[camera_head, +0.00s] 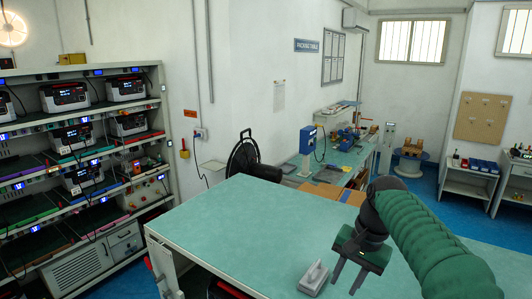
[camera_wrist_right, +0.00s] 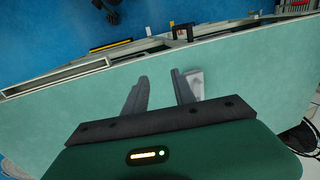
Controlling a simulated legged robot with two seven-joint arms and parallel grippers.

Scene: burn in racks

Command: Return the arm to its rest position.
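My right arm, in a green padded sleeve, comes in from the lower right of the head view. Its right gripper (camera_head: 346,284) is above the green-topped table (camera_head: 235,225), with its fingers pointing down. In the wrist view, the right gripper (camera_wrist_right: 160,76) has its two dark fingers apart, with only bare tabletop between them. A small light-grey object with a raised handle-like top (camera_head: 314,277) lies on the table just left of the gripper. It also shows in the wrist view (camera_wrist_right: 196,84), partly hidden behind one finger. My left gripper is not in view.
A rack (camera_head: 75,148) with several power units stands at the left. A workbench (camera_head: 345,160) with a blue device (camera_head: 308,139) stands farther back. Most of the tabletop left of the gripper is clear.

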